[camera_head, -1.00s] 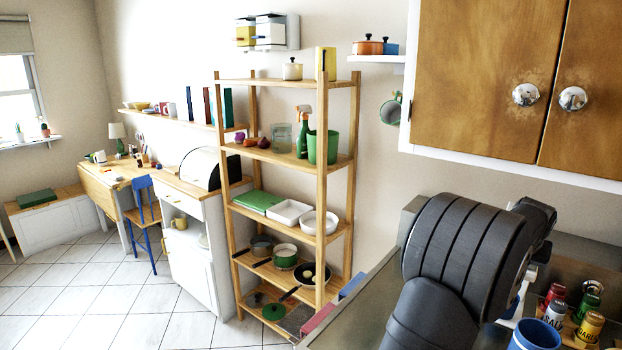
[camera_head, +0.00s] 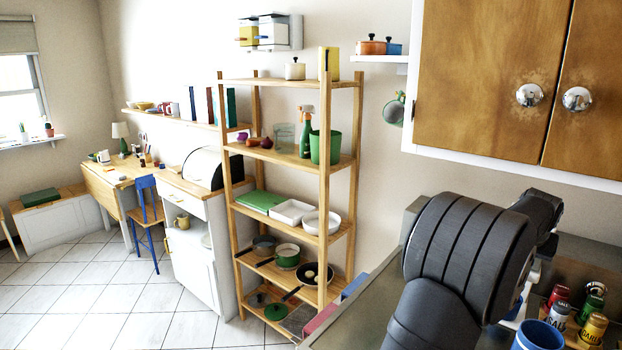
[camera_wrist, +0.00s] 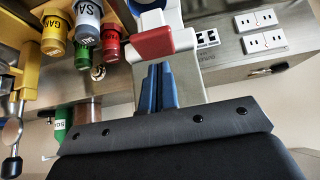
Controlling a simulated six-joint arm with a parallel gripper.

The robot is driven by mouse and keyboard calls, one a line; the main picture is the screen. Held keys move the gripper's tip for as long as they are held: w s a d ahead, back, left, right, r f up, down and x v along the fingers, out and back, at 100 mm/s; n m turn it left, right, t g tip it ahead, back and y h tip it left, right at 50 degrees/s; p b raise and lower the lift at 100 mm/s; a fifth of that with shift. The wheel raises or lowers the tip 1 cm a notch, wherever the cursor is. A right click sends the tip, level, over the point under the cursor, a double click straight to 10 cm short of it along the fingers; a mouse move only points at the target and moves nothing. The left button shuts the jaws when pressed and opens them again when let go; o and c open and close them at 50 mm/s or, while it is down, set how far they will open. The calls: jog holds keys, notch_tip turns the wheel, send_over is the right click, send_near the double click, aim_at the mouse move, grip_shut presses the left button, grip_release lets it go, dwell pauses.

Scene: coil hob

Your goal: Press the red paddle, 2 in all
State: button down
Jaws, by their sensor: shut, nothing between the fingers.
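In the wrist view the red paddle (camera_wrist: 138,44) is a wide red bar with a pale end, on a white body. My gripper (camera_wrist: 159,72) shows there as two blue fingers held together, with nothing between them. The fingertips lie just below the paddle in the picture, close to its lower edge. I cannot tell whether they touch it. In the head view my arm hides the gripper, and I cannot make out the paddle.
Several spice jars (camera_wrist: 88,28) stand left of the paddle in the wrist view. A yellow device (camera_wrist: 27,75) with a lever is farther left. White sockets (camera_wrist: 256,20) are at right. In the head view a blue mug (camera_head: 538,335) stands by the arm, below the wooden cupboard (camera_head: 480,75).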

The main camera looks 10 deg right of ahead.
jog(key=shift+r, duration=0.1)
dwell(0.4)
jog(key=shift+r, duration=2.4)
jog(key=shift+f, duration=3.15)
